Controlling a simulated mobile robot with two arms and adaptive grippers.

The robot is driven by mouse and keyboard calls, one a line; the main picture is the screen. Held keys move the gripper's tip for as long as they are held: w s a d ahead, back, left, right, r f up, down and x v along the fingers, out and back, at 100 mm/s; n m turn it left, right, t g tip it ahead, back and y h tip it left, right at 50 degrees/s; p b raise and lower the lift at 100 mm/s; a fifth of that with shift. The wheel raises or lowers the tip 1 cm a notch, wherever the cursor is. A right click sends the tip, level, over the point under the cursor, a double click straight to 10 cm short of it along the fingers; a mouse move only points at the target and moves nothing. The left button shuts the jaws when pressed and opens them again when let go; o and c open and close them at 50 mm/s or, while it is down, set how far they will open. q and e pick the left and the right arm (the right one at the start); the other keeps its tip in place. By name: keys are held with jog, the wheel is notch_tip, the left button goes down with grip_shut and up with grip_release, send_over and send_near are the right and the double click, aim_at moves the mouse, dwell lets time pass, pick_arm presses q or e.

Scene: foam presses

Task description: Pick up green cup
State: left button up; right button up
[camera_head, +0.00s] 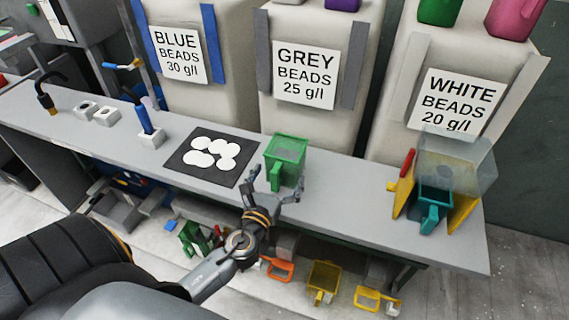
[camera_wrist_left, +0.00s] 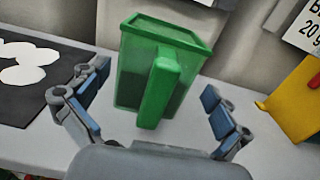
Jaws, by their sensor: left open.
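The green cup (camera_head: 287,158) is a square, see-through box that stands upright on the grey bench. Its handle (camera_head: 276,177) faces my left gripper (camera_head: 274,192). My left gripper is open at the front edge of the bench, just in front of the cup. In the left wrist view the cup (camera_wrist_left: 158,70) stands between and beyond the spread fingers (camera_wrist_left: 150,100), with its handle pointing at the palm. The fingers look apart from the cup, with nothing held. My right gripper does not show.
A black mat (camera_head: 183,172) with white discs lies left of the cup. A yellow stand (camera_head: 466,208) with a teal cup (camera_head: 433,205) is at the right end. Bead containers labelled BLUE, GREY (camera_head: 305,75) and WHITE stand behind. More coloured cups sit below the bench (camera_head: 323,278).

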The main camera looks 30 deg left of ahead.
aim_at(291, 149)
pick_arm(q)
jog(key=x, duration=0.4)
jog(key=shift+a+p, duration=0.2)
jog(key=shift+p, duration=0.2)
jog(key=shift+w+a+f, duration=0.1)
jog(key=shift+w, duration=0.3)
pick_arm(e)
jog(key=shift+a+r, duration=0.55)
pick_arm(q)
jog(key=c, duration=1)
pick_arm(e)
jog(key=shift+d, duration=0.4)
